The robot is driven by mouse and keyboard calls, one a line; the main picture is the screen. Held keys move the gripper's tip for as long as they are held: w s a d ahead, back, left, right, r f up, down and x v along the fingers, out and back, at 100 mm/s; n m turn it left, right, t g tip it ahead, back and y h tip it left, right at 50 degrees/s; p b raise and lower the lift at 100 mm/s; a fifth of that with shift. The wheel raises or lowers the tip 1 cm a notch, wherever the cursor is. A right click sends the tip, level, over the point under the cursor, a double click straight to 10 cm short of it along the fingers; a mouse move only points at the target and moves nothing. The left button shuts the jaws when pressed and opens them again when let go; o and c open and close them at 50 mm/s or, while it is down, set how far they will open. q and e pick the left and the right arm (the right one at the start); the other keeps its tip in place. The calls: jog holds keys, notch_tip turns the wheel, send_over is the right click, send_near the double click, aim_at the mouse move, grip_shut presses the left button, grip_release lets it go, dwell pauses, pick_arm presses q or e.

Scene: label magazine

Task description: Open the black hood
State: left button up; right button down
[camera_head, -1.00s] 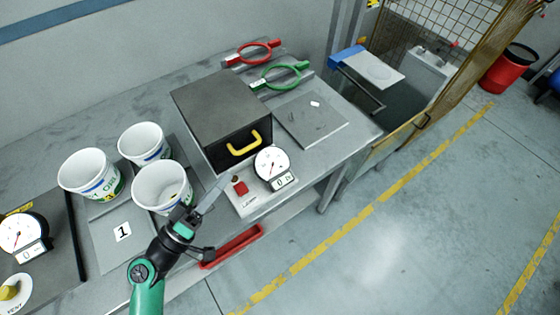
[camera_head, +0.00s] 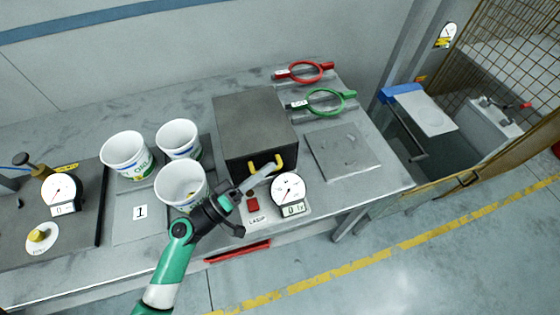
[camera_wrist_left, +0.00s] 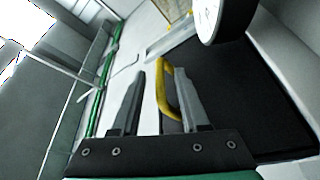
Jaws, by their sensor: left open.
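The black hood (camera_head: 250,120) is a dark box on the bench in the head view, with its lid down. Its yellow handle (camera_head: 279,161) is on the front face and is partly covered by my gripper. My left gripper (camera_head: 262,176) is open at the handle, reaching in from the front left. In the left wrist view the yellow handle (camera_wrist_left: 165,92) lies between the two open fingers of the gripper (camera_wrist_left: 160,74), closer to the right finger. I cannot tell whether they touch. My right gripper is not in view.
A dial gauge (camera_head: 288,188) and a red button (camera_head: 253,204) stand just in front of the hood. Several white cups (camera_head: 181,186) stand to the left. A flat grey plate (camera_head: 342,152) lies right of the hood. Red (camera_head: 305,72) and green (camera_head: 326,101) ring tools lie behind it.

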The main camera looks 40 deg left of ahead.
pick_arm(q)
jog(key=shift+w, duration=0.1)
grip_shut()
dwell(1.4)
